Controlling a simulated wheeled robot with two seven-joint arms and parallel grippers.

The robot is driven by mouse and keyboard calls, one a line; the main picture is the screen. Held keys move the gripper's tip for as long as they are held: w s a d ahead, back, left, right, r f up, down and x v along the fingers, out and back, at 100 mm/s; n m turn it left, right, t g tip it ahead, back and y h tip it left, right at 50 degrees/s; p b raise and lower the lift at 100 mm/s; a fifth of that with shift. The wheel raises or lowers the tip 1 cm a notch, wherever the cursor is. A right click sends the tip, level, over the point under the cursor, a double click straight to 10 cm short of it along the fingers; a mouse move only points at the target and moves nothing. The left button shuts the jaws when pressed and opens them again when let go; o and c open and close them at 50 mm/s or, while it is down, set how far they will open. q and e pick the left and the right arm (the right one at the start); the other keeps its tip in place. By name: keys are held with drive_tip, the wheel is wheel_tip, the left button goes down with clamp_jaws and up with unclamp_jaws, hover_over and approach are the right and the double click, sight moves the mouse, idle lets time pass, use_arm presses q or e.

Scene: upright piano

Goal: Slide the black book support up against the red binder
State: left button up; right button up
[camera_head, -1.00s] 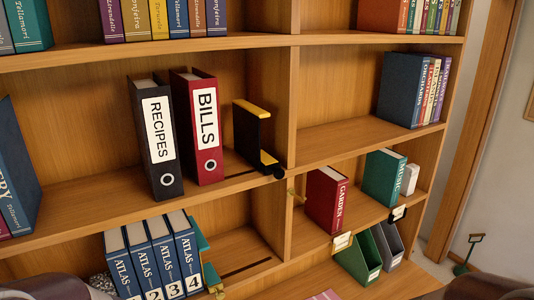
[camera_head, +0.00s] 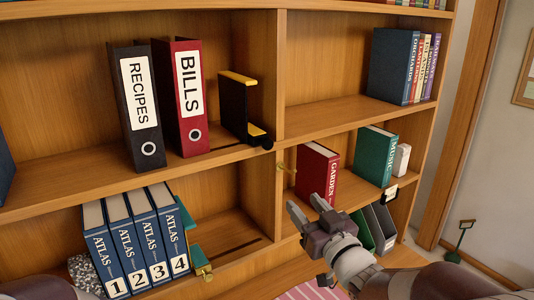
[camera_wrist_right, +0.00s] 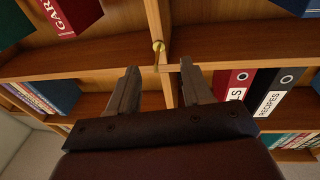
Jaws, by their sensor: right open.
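The red binder (camera_head: 184,97), labelled BILLS, stands upright on the middle shelf next to the black RECIPES binder (camera_head: 138,105). The black book support (camera_head: 233,105) with yellow edges stands to its right, near the shelf divider, with a gap between them. My right gripper (camera_head: 307,212) is open and empty, in front of the lower right shelf, below and right of the support. In the right wrist view its two fingers (camera_wrist_right: 160,90) are spread apart, with the red binder (camera_wrist_right: 233,88) to their right. My left gripper is not in view.
A vertical divider (camera_head: 267,75) stands right of the support. Below are several blue atlases (camera_head: 150,240) with a green support (camera_head: 190,230). A red GARDEN book (camera_head: 317,171) and a green MUSIC book (camera_head: 375,155) stand on the lower right shelf, behind my right gripper.

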sight(270, 146)
wheel_tip(270, 146, up, 7)
drive_tip(key=s+a+n+t+y, duration=0.2)
drive_tip(key=y, duration=0.2)
drive_tip(key=shift+m, duration=0.3)
drive_tip(key=p+x, duration=0.2)
drive_tip(key=x, duration=0.1)
drive_tip(key=p+x, duration=0.3)
drive_tip(key=x, duration=0.1)
drive_tip(key=p+x, duration=0.2)
drive_tip(key=x, duration=0.2)
drive_tip(key=shift+w+a+f, duration=0.15)
drive_tip(key=shift+w+f, duration=0.05)
drive_tip(key=shift+w+a+p, duration=0.2)
drive_tip(key=shift+w+p, duration=0.1)
drive_tip(key=shift+w, duration=0.05)
